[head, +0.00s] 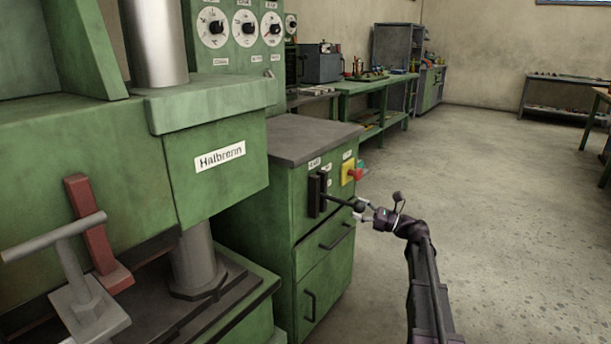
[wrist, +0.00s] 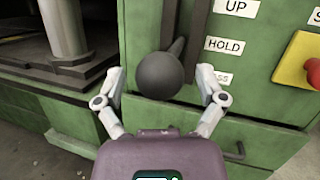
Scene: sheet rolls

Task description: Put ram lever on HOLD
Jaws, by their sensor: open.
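The ram lever (head: 340,202) is a dark rod that sticks out of a black slotted plate (head: 316,193) on the green cabinet. Its round black knob (wrist: 160,76) fills the middle of the wrist view, with a short piece of rod behind it. My gripper (wrist: 160,70) is open, with one finger on each side of the knob and a visible gap to both. In the head view my gripper (head: 364,209) is at the lever's outer end. The labels UP (wrist: 236,7) and HOLD (wrist: 224,45) are right of the slot. A third label (wrist: 218,78) is partly hidden by a finger. The lever's exact setting is unclear.
A red knob on a yellow plate (head: 351,172) sits right of the lever. Drawer handles (head: 337,236) stick out below. The green press (head: 218,157) stands at the left, with a T-handle (head: 55,238) in front. The floor (head: 500,220) at the right is clear.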

